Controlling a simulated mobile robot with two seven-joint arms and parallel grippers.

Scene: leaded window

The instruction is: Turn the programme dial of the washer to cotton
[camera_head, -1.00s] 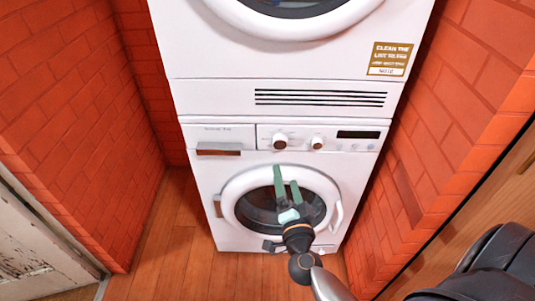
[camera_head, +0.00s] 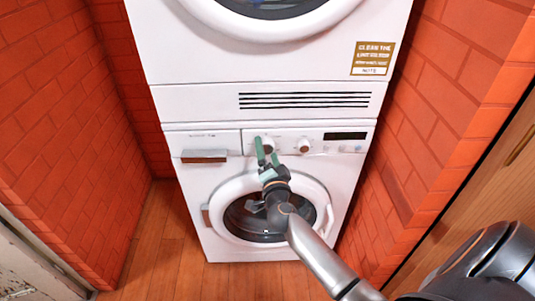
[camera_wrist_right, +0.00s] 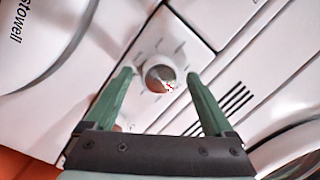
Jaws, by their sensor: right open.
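The white washer (camera_head: 225,185) stands below a second white machine. Its programme dial (camera_head: 268,142) is the left of two round knobs on the panel, partly hidden by my gripper in the head view. In the right wrist view the dial (camera_wrist_right: 160,78) is a round knob with a shiny brownish face, ringed by tick marks. My right gripper (camera_head: 266,147) is open in front of it, its green fingers pointing at the panel. In the wrist view the fingertips (camera_wrist_right: 160,73) lie either side of the dial, with visible gaps. Contact cannot be seen. My left gripper is not in view.
A smaller knob (camera_head: 304,146) and a dark display (camera_head: 345,136) are right of the dial. A drawer with a brown handle (camera_head: 204,157) is at left. Brick walls (camera_head: 50,130) stand close on both sides. The wooden floor (camera_head: 150,240) is clear at left.

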